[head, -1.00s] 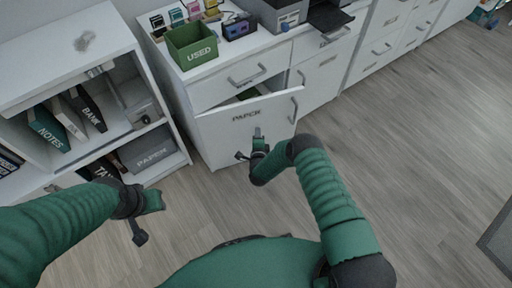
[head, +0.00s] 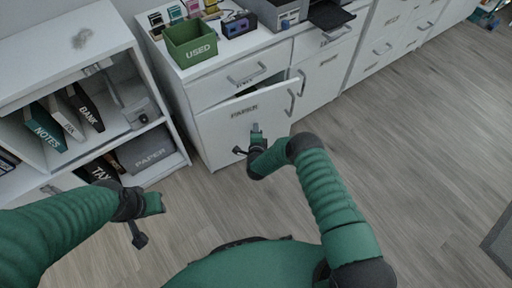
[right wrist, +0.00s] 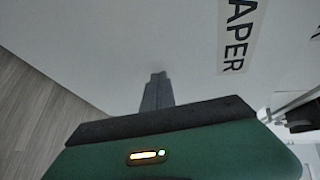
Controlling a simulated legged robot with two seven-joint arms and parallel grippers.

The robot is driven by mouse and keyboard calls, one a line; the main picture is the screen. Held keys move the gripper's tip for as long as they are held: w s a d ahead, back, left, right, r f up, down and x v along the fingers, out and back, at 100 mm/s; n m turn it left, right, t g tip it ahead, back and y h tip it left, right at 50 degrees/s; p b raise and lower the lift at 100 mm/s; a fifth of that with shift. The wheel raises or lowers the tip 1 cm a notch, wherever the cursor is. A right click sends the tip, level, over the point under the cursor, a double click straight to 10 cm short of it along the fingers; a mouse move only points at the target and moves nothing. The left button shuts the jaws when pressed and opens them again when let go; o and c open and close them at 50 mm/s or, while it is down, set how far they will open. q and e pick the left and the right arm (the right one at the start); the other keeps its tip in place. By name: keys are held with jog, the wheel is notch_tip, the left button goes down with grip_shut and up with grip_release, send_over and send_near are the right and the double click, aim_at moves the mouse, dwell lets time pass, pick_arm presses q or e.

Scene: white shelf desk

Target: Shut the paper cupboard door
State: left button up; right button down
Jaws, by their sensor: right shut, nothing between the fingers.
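The white cupboard door labelled PAPER (head: 222,128) stands slightly ajar under the drawer in the head view. A dark gap shows along its top edge, and its handle (head: 291,101) is on the right side. My right gripper (head: 256,129) is shut and empty, with its tips at the door's front face below the label. In the right wrist view the shut fingers (right wrist: 157,90) point at the white door (right wrist: 130,45) and seem to touch it. My left gripper (head: 152,203) is low at the left, away from the door; its jaws are unclear.
A white shelf (head: 100,62) with binders and a grey box (head: 146,148) stands at the left. A green USED bin (head: 192,45) and a printer (head: 280,12) are on the desk top.

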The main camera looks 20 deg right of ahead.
jog(key=s+p, duration=0.1)
jog(key=s+d+p, duration=0.1)
jog(key=s, duration=0.1)
jog(key=s+d+p, duration=0.1)
jog(key=s, duration=0.1)
jog(key=shift+s+d+p, duration=0.1)
jog(key=shift+s+p, duration=0.15)
jog(key=shift+p, duration=0.15)
dwell(0.8)
